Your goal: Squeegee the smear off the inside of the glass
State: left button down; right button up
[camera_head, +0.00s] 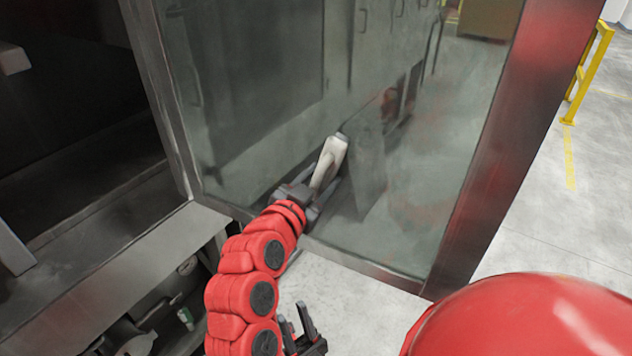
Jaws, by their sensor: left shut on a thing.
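The glass (440,150) is a large pane in a dark steel frame, filling the upper middle of the head view. Its surface looks hazy with reflections, and I cannot pick out a distinct smear. My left gripper (308,197) is shut on a pale squeegee (331,153), low in front of the pane. The squeegee is tilted, its wide head up and to the right. I cannot tell whether it touches the glass. My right gripper (297,318) is lower, near the bottom edge, with its dark fingers apart and nothing visible between them.
The frame's right post (510,150) and left post (160,95) bound the pane. A dark machine opening (75,110) lies at left, with a metal ledge (125,260) below. A yellow rail (588,75) stands at far right. Grey floor is clear right of the frame.

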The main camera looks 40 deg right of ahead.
pick_arm(q)
jog(key=shift+b+x, duration=0.35)
jog(key=shift+x, duration=0.6)
dwell(0.6)
